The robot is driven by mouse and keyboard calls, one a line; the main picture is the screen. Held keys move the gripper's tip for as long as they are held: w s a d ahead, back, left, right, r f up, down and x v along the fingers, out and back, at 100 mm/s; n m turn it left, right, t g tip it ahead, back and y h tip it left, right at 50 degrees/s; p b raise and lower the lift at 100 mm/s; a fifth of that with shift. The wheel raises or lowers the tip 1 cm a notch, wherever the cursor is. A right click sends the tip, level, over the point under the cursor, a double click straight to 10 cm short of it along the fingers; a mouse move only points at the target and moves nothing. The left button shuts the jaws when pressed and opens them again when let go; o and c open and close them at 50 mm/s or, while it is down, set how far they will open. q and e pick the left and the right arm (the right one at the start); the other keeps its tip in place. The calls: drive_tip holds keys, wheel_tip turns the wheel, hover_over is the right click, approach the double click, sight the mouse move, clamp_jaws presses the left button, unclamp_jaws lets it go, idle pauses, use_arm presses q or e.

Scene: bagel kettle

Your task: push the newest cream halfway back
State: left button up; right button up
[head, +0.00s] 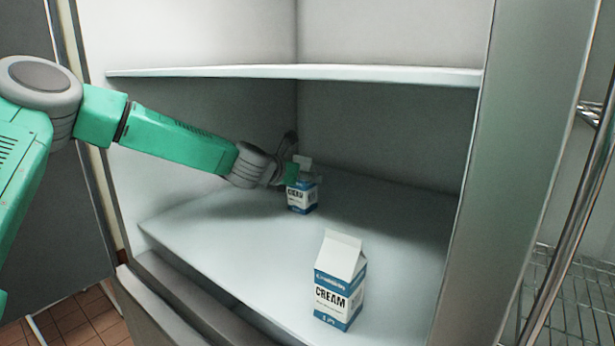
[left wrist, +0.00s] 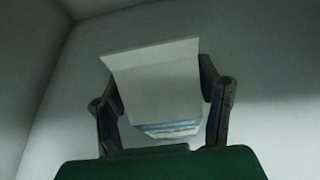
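A white and blue cream carton (head: 338,283) stands upright near the front of the lower shelf in the head view. A second, similar carton (head: 302,197) stands upright farther back, at the end of my left arm. My left gripper (head: 296,165) is at this back carton. In the left wrist view the back carton's white top (left wrist: 155,85) lies between the two dark fingers of my left gripper (left wrist: 164,110), one finger at each side. The fingers look close against its sides, but whether they press on it cannot be told. My right gripper is not in view.
The lower shelf (head: 215,235) is bare around the cartons. An upper shelf (head: 300,72) spans above my left arm. The cabinet's right frame (head: 510,170) and a wire rack (head: 575,290) stand at the right.

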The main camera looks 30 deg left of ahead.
use_arm(q)
drive_tip(key=shift+o, duration=0.4)
drive_tip(key=shift+a+f, duration=0.1)
drive_tip(key=shift+a, duration=0.2)
drive_tip(key=shift+s+d+r, duration=0.2)
drive_tip(key=shift+s+d, duration=0.05)
drive_tip(key=shift+d, duration=0.4)
drive_tip(key=v, duration=1.1)
drive_tip(key=shift+s+a, duration=0.25)
